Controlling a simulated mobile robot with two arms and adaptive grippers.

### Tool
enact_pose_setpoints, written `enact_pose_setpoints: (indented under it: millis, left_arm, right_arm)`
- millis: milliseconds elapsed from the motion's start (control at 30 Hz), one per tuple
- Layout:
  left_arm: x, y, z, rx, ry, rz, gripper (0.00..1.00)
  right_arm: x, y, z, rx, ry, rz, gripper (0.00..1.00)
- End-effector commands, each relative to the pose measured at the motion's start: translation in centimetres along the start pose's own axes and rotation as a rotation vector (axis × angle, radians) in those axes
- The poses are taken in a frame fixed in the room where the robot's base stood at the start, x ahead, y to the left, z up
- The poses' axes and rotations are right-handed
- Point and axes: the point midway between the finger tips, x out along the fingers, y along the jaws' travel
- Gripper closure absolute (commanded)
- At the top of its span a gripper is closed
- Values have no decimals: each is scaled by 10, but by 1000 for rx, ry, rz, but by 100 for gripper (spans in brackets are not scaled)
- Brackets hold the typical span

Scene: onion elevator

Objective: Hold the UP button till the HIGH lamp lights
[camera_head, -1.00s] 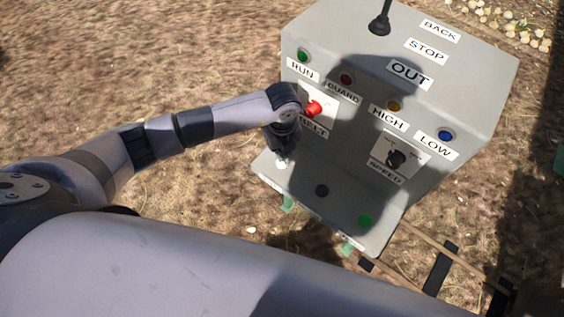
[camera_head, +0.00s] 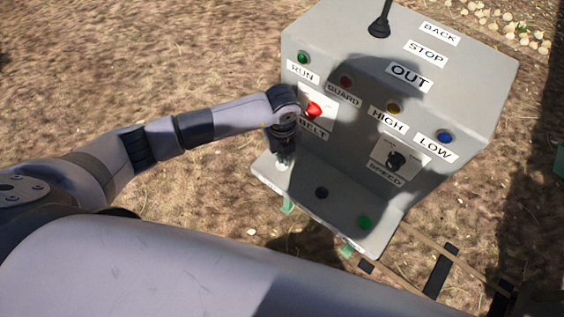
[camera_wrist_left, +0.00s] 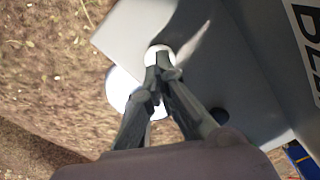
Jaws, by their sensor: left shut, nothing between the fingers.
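The grey control box (camera_head: 330,25) has a lower shelf with a row of buttons. My left gripper (camera_head: 283,163) is shut and points down at the shelf's left end. In the left wrist view its fingertips (camera_wrist_left: 158,72) are over a round white button (camera_wrist_left: 158,52), touching or just above it; I cannot tell which. The button is mostly hidden in the head view, and no UP label is readable. The amber HIGH lamp (camera_head: 394,108) on the upright face shows no clear glow. The blue LOW lamp (camera_head: 445,136) is to its right. My right gripper is out of view.
A black button (camera_head: 321,193) and a green button (camera_head: 365,222) are further right on the shelf. A red BELT switch (camera_head: 314,109) is close to my left wrist. A black SPEED knob (camera_head: 396,160) and a black lever (camera_head: 379,27) are on the box.

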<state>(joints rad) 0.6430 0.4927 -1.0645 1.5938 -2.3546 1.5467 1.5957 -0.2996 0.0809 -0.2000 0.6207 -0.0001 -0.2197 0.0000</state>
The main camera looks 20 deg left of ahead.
Motion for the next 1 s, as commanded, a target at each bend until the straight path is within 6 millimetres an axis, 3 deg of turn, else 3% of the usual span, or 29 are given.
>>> enact_pose_setpoints:
  millis: [1000]
  left_arm:
    - [23,0,0,0,0,0,100]
  right_arm:
    - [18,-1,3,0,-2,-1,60]
